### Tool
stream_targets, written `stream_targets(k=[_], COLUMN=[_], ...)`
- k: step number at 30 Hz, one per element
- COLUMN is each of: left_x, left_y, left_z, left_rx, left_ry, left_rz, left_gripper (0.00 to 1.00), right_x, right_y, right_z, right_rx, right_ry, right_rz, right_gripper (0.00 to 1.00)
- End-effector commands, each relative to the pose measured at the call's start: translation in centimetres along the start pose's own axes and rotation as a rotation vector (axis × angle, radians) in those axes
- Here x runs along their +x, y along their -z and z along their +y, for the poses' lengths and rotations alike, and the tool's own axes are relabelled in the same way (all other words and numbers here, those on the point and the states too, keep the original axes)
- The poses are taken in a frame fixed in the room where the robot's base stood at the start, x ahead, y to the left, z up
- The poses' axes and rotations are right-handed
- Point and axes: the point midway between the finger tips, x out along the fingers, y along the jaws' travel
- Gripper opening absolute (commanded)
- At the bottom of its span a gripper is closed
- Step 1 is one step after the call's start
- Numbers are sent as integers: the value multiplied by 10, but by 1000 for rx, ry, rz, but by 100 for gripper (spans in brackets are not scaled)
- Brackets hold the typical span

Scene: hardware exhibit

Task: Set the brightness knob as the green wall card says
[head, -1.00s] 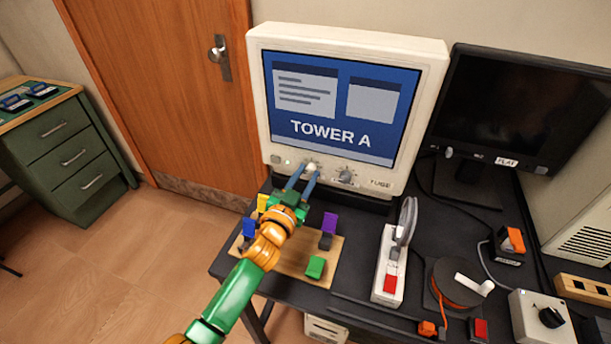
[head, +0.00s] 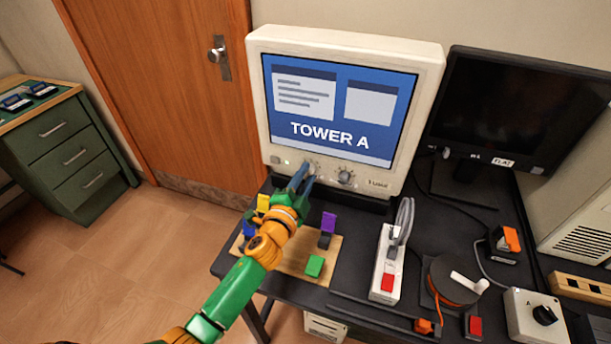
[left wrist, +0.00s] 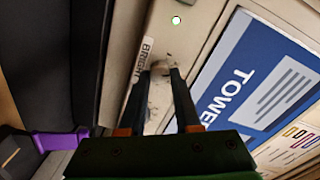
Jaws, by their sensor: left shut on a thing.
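The cream monitor (head: 405,120) stands at the back of the black desk, its blue screen reading "TOWER A". Two knobs sit on its lower bezel. My left gripper (head: 302,174) reaches the left one from below and is shut on it; the fingers hide most of it in the head view. In the left wrist view the dark fingers (left wrist: 159,78) stand on either side of the brightness knob (left wrist: 160,67), next to a label reading "BRIGHT" (left wrist: 143,60). The knob's pointer cannot be made out. No green wall card can be made out. My right gripper is not in view.
A second knob (head: 345,177) is just right of the gripped one. A wooden board (head: 290,264) with coloured blocks lies under my left arm. A power strip (head: 387,265), an orange cable reel (head: 455,282) and a dark monitor (head: 520,110) are to the right.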

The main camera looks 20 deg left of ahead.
Motion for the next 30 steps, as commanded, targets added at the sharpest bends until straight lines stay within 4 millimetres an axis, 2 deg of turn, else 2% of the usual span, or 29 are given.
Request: stream_targets(k=[6,15,30], left_x=[0,1,1], left_y=[0,1,1], left_z=[-2,-2,-3], left_rx=[179,357,449], left_ry=[1,1,2], left_rz=[-9,-16,-22], left_gripper=[0,0,0], right_x=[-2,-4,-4], right_y=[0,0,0], right_z=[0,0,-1], right_rx=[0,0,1], right_ry=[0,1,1], right_rz=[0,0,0], right_gripper=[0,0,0])
